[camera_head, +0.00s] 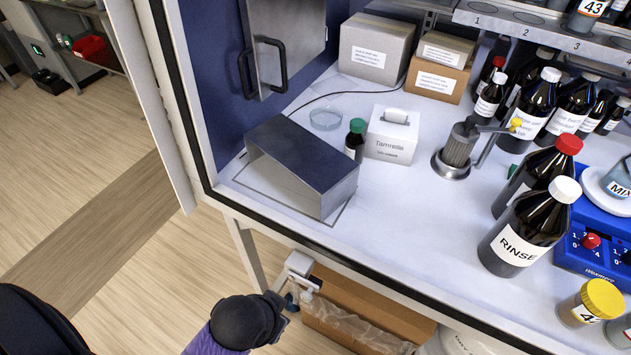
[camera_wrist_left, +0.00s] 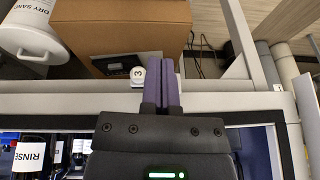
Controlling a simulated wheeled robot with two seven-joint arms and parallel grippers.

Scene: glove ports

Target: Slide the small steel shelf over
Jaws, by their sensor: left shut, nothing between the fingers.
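The small steel shelf (camera_head: 305,158) stands upright at the left front of the white worktop, a grey bent-sheet bench with its open side facing the front edge. A thin outlined rectangle (camera_head: 262,199) on the worktop shows beside its left and front. My left gripper (camera_wrist_left: 161,85) is shut and empty in the left wrist view, its purple fingers together over the front edge area. In the head view my left arm is low at the bottom, in front of the worktop and apart from the shelf; its fingertips cannot be made out. My right gripper is not in view.
A green-capped bottle (camera_head: 355,140), a glass dish (camera_head: 325,118) and a white tissue box (camera_head: 391,134) stand close behind the shelf. A steel door with black handles (camera_head: 264,66) is at left.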

